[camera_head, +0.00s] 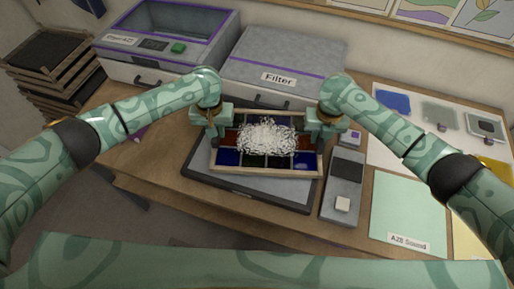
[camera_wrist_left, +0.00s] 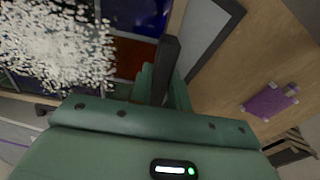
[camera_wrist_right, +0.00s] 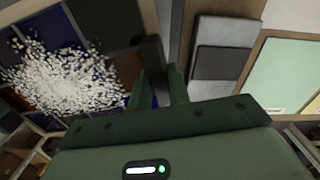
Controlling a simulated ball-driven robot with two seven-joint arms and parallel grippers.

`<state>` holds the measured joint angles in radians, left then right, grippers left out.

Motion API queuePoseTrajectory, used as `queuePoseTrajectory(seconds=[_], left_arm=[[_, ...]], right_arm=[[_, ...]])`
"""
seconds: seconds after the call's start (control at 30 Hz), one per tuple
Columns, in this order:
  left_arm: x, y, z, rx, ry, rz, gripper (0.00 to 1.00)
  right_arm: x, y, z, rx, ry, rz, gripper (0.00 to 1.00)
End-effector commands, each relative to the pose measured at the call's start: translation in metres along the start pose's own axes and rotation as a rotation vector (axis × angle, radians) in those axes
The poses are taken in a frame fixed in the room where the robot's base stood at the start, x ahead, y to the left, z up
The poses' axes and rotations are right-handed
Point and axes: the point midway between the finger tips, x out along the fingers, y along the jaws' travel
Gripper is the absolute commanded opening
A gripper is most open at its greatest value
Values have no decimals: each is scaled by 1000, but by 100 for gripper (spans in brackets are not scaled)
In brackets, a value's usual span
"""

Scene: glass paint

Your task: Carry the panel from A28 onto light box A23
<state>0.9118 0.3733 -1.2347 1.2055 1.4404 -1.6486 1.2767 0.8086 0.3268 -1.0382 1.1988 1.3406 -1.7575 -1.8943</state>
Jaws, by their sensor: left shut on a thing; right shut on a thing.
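The panel (camera_head: 228,158) is a light wooden frame with blue, dark and red-brown panes and a heap of white grains (camera_head: 266,137) on top. My left gripper (camera_head: 213,133) is shut on its left side, and my right gripper (camera_head: 320,131) is shut on its right side. The panel is over a flat dark-framed grey plate (camera_head: 270,188), which looks like a light box; I cannot read a label on it or tell whether they touch. The panel also shows in the left wrist view (camera_wrist_left: 132,58) and the right wrist view (camera_wrist_right: 128,66).
A grey box marked Filter (camera_head: 285,55) stands behind, with a purple-trimmed machine (camera_head: 165,40) to its left. A grey device (camera_head: 344,185) sits right of the plate. A pale green sheet (camera_head: 405,205) lies farther right. Stacked trays (camera_head: 45,60) stand at far left.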

Motion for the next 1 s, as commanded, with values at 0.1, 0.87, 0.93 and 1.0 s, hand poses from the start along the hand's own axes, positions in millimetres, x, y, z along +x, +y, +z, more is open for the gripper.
queuePoseTrajectory(seconds=[0.1, 0.87, 0.93, 1.0], left_arm=[[2, -1, -1, -1, 1, -2, 0], [53, -2, 2, -1, -15, -3, 35], [52, -1, 2, -1, -15, -2, 40], [52, -1, 2, -1, -15, -2, 40]], right_arm=[[2, -1, 1, 2, -1, -2, 0], [53, -2, -2, 2, 15, -3, 35], [52, -1, -2, 1, 15, -3, 40], [52, -1, -2, 1, 15, -2, 40]])
